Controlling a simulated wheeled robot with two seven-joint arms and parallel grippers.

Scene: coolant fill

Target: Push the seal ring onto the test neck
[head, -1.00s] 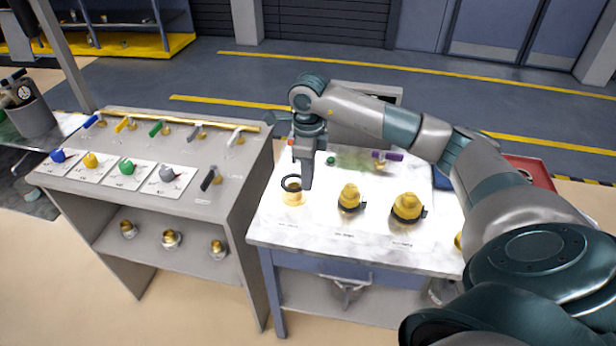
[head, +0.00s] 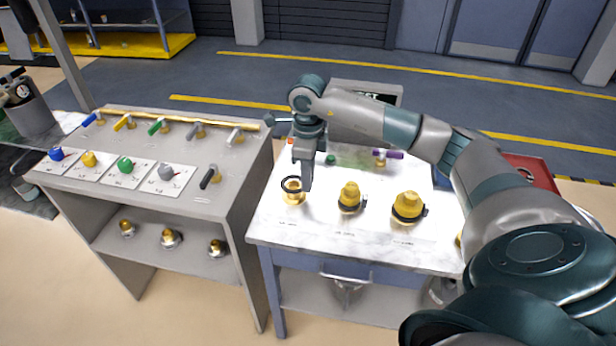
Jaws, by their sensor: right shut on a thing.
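The seal ring (head: 283,185) is a thin black ring at the left of the white-topped bench. My right gripper (head: 306,186) points down and is shut on the ring's right side. The test neck (head: 293,199) is a short brass piece standing upright on the bench directly under the ring. Brass shows through the ring's opening, so the ring is at or around the neck's top. I cannot tell how far down it sits. My left gripper is not in view.
Two yellow domed fittings with black bands, a middle one (head: 349,194) and a larger one (head: 407,203), stand to the right on the bench (head: 300,232). A purple-handled valve (head: 388,154) is behind. A grey valve stand (head: 130,192) is at the left.

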